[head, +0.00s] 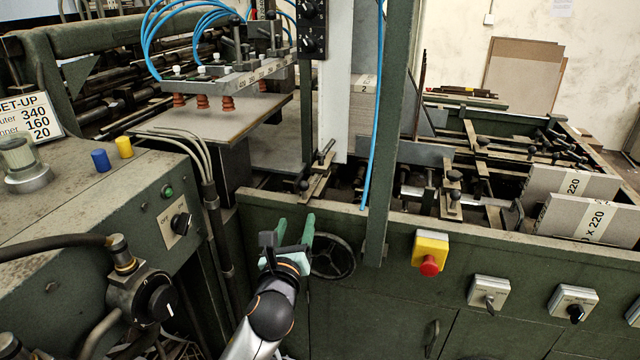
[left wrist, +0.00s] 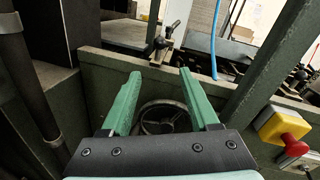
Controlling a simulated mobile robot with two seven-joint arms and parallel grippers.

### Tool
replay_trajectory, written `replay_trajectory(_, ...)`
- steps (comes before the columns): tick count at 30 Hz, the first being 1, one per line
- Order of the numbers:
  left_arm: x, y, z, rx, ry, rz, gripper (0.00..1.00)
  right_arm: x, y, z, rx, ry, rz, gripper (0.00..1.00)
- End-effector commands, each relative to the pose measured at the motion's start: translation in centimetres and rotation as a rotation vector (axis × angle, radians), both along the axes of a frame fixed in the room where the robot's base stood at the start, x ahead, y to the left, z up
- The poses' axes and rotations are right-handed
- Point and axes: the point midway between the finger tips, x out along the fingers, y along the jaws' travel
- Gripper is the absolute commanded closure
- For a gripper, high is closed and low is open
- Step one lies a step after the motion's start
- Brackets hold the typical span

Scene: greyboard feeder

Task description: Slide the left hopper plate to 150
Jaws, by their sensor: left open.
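A tall pale upright plate (head: 337,85), which I take to be the left hopper plate, stands behind the machine's front wall. A clamp with dark knobs (head: 317,178) sits at its foot; a clamp with dark knobs also shows in the left wrist view (left wrist: 160,45). I cannot read a 150 mark. My left gripper (head: 295,222) is open and empty in front of the green wall, below and left of the clamp. In the left wrist view its green fingers (left wrist: 160,78) are spread apart below the clamp. My right gripper is not in view.
A handwheel (head: 333,257) is just beyond the left gripper. A green post (head: 388,130) and a blue hose (head: 372,140) stand right of the plate. A red stop button (head: 429,265) is on the front wall (head: 470,232). Grey board stacks (head: 590,218) lie right.

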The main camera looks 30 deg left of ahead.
Motion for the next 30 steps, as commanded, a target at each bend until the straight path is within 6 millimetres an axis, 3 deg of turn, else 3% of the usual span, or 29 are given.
replay_trajectory(3, 0.2, 0.6, 1.1, 0.08, 0.007, 0.022, 0.39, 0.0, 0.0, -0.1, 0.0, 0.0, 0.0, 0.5)
replay_trajectory(8, 1.3, 1.2, 1.4, 0.099, 0.011, 0.026, 0.39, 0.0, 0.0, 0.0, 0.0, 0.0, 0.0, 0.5)
replay_trajectory(21, 8.5, 4.5, 1.3, 0.093, 0.01, 0.024, 0.39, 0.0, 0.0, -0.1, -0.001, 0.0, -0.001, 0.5)
replay_trajectory(30, 11.2, 5.7, 1.3, 0.093, 0.01, 0.023, 0.39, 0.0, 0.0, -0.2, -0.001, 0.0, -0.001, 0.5)
